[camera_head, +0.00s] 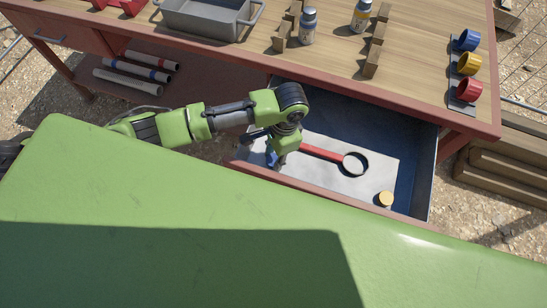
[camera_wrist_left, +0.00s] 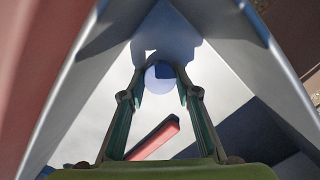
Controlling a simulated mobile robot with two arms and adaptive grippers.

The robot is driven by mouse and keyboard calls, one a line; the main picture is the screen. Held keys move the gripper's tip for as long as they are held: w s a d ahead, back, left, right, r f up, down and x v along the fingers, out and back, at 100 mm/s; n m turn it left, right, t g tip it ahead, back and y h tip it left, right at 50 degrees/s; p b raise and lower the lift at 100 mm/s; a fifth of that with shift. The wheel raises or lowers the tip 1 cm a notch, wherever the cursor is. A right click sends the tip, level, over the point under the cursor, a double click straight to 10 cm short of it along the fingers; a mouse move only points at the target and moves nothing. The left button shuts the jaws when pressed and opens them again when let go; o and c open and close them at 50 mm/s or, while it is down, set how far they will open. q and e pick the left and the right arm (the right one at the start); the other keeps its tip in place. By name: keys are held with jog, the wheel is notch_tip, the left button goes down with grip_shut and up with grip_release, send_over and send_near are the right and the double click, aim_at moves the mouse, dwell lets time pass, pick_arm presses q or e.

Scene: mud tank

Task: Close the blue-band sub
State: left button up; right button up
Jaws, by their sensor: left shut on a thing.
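My left gripper (camera_head: 273,160) reaches down into the open drawer, near its front left corner. In the left wrist view its two fingers (camera_wrist_left: 160,85) are shut on a small round pale bluish thing (camera_wrist_left: 159,76) with a dark blue patch; what it is I cannot tell. A blue-banded tube (camera_head: 140,73) lies on the lower shelf between a red-banded tube and a plain pale one. A blue cup-shaped piece (camera_head: 468,40) sits at the back of a rack at the right table edge. My right gripper is not in view.
The drawer (camera_head: 416,180) holds a red-handled magnifier (camera_head: 322,152) and a small tan-lidded vial (camera_head: 385,199). A grey tray (camera_head: 205,18), two bottles and wooden racks (camera_head: 374,50) stand on the table. Yellow and red cups (camera_head: 468,90) share the right rack.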

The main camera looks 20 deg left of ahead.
aim_at(274, 159)
pick_arm(q)
notch_tip(274, 159, up, 10)
jog(key=shift+p, duration=0.4)
